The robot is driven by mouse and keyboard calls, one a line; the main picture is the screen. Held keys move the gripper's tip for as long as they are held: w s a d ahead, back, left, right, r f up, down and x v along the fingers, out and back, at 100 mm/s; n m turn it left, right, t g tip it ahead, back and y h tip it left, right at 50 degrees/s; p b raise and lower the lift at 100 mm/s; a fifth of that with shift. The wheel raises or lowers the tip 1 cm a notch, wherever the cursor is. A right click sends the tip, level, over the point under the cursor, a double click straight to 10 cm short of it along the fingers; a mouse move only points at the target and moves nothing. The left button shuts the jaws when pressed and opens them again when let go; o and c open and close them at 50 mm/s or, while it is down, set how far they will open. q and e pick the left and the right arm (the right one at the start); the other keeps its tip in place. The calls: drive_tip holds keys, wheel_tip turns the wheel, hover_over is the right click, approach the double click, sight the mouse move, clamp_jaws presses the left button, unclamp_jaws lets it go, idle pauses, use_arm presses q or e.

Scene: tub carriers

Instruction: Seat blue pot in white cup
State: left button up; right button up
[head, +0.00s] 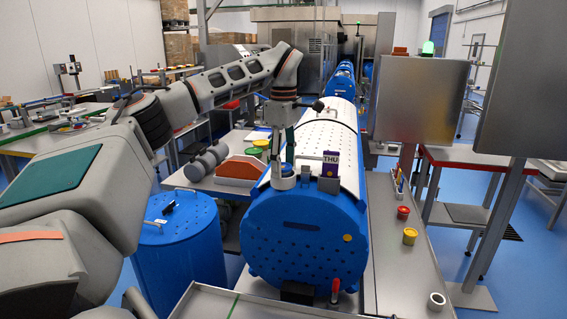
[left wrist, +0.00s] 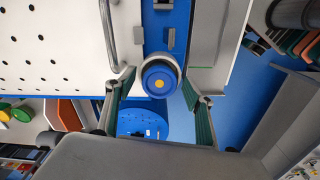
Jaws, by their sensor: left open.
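The blue pot (left wrist: 160,84), round with a yellow dot in its middle, shows in the left wrist view. A white cup (left wrist: 174,63) rings it, and the pot appears to sit inside the cup. In the head view the white cup (head: 283,183) is at the near top edge of the large blue drum, with a little of the blue pot (head: 284,171) above its rim. My left gripper (head: 287,160) points down right above them. Its fingers are open, one on each side of the pot, with gaps visible. My right gripper is in neither view.
A purple "THU" block (head: 330,164) stands just right of the cup on the blue drum (head: 300,250). A red pot (head: 403,212), a yellow pot (head: 410,236) and another white cup (head: 437,300) stand on the right bench. A blue barrel (head: 178,250) is at left.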

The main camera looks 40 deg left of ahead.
sight(284, 166)
use_arm(q)
wheel_tip(284, 166, up, 12)
idle(0.6)
idle(0.5)
